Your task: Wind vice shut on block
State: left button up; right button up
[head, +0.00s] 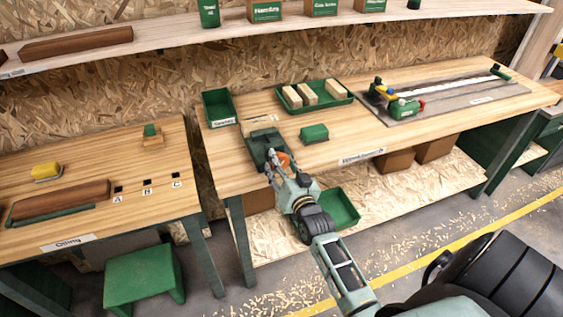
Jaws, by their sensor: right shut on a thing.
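The green vice (262,141) is mounted at the front left of the middle workbench (365,125). A pale wooden block (256,123) shows at the vice's back; I cannot tell whether it sits between the jaws. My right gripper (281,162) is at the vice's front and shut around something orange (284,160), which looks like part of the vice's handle. The gripper hides most of that part. The left gripper is not in view.
A green tray (318,104) with pale blocks and an empty green bin (219,108) stand behind the vice. A small green box (314,133) sits to its right. A machine on a grey plate (445,97) takes up the bench's right. A green stool (144,280) stands at lower left.

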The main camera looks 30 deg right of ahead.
jog(key=m, duration=0.3)
jog(key=shift+d+m, duration=0.1)
jog(key=shift+m, duration=0.3)
jog(key=shift+f+m, duration=0.1)
jog(key=shift+m, duration=0.5)
jog(key=shift+f, duration=0.1)
jog(key=o, duration=1.1)
jog(key=shift+o, duration=0.2)
jog(key=shift+s, duration=0.2)
jog(key=v, duration=1.1)
jog(key=shift+s, duration=0.35)
